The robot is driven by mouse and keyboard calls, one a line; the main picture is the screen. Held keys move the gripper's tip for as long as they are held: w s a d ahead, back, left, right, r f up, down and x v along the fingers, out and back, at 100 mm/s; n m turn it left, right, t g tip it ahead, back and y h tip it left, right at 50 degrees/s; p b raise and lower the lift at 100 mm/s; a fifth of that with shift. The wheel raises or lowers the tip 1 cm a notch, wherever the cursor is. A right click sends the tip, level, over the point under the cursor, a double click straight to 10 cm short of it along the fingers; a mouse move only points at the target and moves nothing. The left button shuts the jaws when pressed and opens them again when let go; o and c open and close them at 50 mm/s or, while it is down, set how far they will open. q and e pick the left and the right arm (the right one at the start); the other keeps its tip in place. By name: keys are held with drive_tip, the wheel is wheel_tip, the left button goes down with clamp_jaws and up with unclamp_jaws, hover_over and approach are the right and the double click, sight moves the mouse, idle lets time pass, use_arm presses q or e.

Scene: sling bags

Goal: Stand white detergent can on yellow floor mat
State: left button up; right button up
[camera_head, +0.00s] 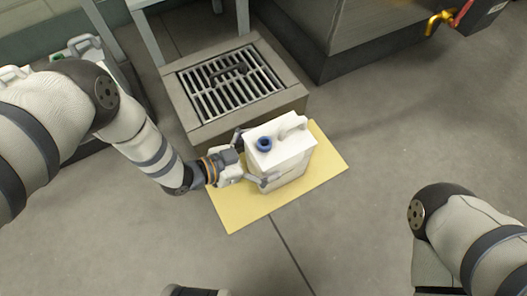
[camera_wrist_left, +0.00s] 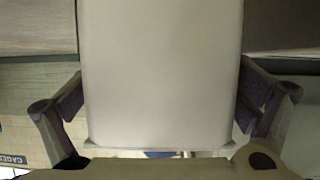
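The white detergent can (camera_head: 289,150) with a blue cap and a moulded handle stands upright over the yellow floor mat (camera_head: 237,215). Whether its base touches the mat is hard to tell. My left gripper (camera_head: 254,158) has its fingers on either side of the can. In the left wrist view the can's white wall (camera_wrist_left: 160,75) fills the space between the fingers of the left gripper (camera_wrist_left: 163,100), and the pads lie close against its sides. My right arm shows at the lower right, but its gripper is out of view.
A raised drain block with a metal grate (camera_head: 232,84) stands just behind the mat. More white cans (camera_head: 82,46) are at the left behind my arm. A dark metal cabinet (camera_head: 345,35) is at the back. The floor to the right of the mat is clear.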

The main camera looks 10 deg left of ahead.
use_arm(q)
drive_tip(key=p+v, duration=0.4)
drive_tip(key=v, duration=0.8)
drive_tip(key=shift+r+p, duration=0.2)
drive_tip(key=shift+p, duration=0.2)
